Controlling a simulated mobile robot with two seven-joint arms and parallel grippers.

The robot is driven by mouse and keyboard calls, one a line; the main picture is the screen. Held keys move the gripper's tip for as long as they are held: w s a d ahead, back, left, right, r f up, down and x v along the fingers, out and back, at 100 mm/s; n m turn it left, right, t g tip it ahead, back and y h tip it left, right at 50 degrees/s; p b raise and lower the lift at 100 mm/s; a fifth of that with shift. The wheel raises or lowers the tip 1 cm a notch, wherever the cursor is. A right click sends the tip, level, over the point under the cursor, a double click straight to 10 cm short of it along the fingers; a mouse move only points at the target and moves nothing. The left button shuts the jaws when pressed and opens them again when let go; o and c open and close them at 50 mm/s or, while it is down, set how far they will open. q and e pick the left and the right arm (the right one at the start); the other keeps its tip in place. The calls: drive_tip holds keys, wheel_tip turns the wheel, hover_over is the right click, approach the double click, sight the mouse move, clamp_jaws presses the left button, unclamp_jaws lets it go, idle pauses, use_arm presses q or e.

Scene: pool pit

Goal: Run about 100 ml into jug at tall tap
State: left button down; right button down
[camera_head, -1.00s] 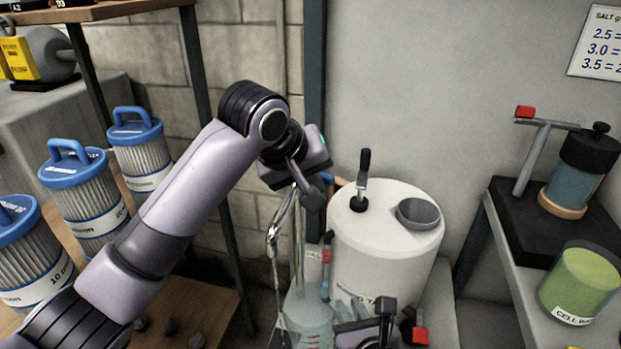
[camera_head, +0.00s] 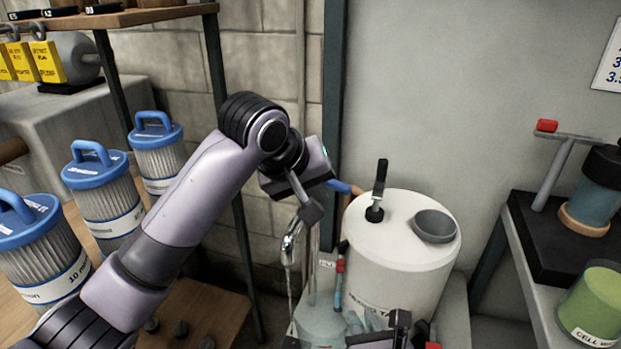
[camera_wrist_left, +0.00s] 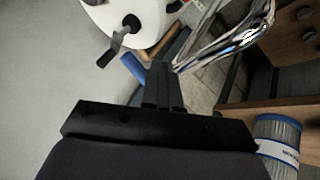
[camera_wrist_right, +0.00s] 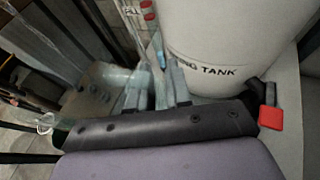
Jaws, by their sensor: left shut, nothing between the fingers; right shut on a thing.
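The tall tap (camera_head: 291,240), a chrome gooseneck, stands left of the white tank, and a thin stream seems to hang from its spout. The clear jug (camera_head: 321,322) is below it at the bottom edge, partly cut off; I cannot tell its water level. My left gripper (camera_head: 311,212) is shut and empty, just above the top of the tap; its fingers also show in the left wrist view (camera_wrist_left: 163,88). I cannot tell if they touch the tap. My right gripper (camera_wrist_right: 160,92) is shut on the jug, whose clear wall shows in the right wrist view.
Blue-capped filter cartridges (camera_head: 105,195) stand at left. A bench (camera_head: 520,265) is at right.

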drive_tip(key=shift+w+a, duration=0.2)
drive_tip(key=shift+a, duration=0.05)
drive_tip(key=w+a, duration=0.5)
drive_tip(key=shift+w, duration=0.25)
use_arm(q)
drive_tip(key=s+a+r, duration=0.2)
drive_tip(key=s+r, duration=0.6)
drive_tip(key=shift+a, duration=0.25)
drive_tip(key=shift+s, duration=0.1)
use_arm(e)
drive_tip(key=shift+d, duration=0.1)
idle(1.1)
